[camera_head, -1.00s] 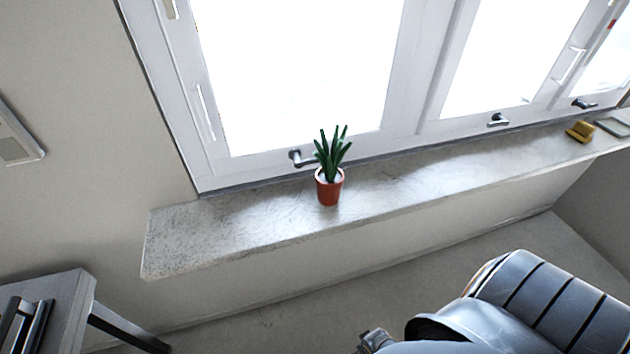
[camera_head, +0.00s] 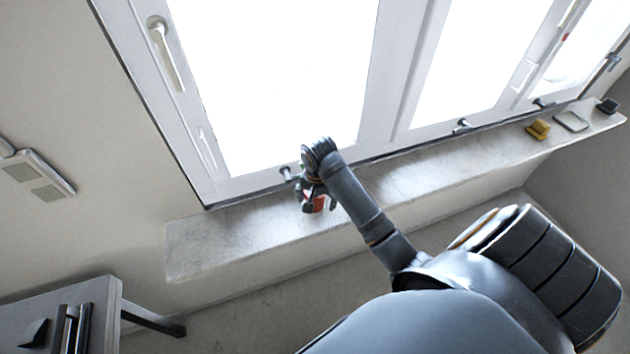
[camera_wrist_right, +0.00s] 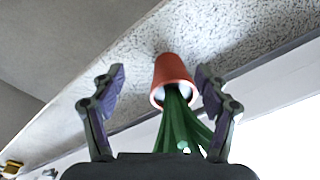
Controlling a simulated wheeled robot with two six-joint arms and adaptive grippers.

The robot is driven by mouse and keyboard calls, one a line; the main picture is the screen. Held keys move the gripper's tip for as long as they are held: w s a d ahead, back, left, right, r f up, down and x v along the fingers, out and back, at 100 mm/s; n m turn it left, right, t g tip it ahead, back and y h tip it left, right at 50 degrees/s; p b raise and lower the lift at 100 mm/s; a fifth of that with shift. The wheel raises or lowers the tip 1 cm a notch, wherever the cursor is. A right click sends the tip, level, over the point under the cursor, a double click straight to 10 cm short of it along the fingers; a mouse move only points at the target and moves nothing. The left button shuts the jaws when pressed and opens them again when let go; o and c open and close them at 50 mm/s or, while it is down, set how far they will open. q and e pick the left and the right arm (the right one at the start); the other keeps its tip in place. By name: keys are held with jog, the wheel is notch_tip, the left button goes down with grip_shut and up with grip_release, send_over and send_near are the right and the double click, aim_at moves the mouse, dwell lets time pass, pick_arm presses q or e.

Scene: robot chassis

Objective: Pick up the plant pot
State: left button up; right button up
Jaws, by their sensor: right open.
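The plant pot (camera_wrist_right: 174,72) is terracotta red with long green leaves (camera_wrist_right: 178,125). In the right wrist view it stands on the stone sill, between the two spread fingers of my right gripper (camera_wrist_right: 160,85), with a gap on each side. In the head view my right gripper (camera_head: 318,198) is over the sill and hides most of the pot; only a bit of red pot (camera_head: 320,204) shows and the leaves are hidden. My right gripper is open. My left gripper is in neither view.
The speckled sill (camera_head: 215,245) runs along the window frame (camera_head: 250,180). A window handle (camera_head: 288,174) is close to my right gripper. A yellow object (camera_head: 538,129) and a flat grey-framed item (camera_head: 571,121) lie far right. A grey table (camera_head: 70,315) stands at lower left.

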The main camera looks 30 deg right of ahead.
aim_at(315, 198)
jog(key=w+d+r+m, duration=0.1)
jog(key=w+m, duration=0.1)
jog(key=w+d+r+m, duration=0.1)
jog(key=w+r+m, duration=0.1)
jog(key=w+d+r+m+g, duration=0.1)
jog(key=w+r+m, duration=0.1)
jog(key=shift+w+d+y, duration=0.1)
jog(key=shift+d+y, duration=0.05)
jog(key=shift+y, duration=0.15)
notch_tip(315, 198, down, 5)
jog(key=b, duration=0.5)
jog(key=shift+f+b, duration=0.35)
jog(key=shift+f, duration=0.05)
jog(key=f+b, duration=0.4)
jog(key=shift+d+f+b, duration=0.2)
jog(key=shift+f+b, duration=0.15)
jog(key=shift+b, duration=0.05)
jog(key=shift+w+f, duration=0.15)
jog(key=shift+f, duration=0.05)
jog(key=shift+r, duration=0.15)
jog(key=c, duration=1.2)
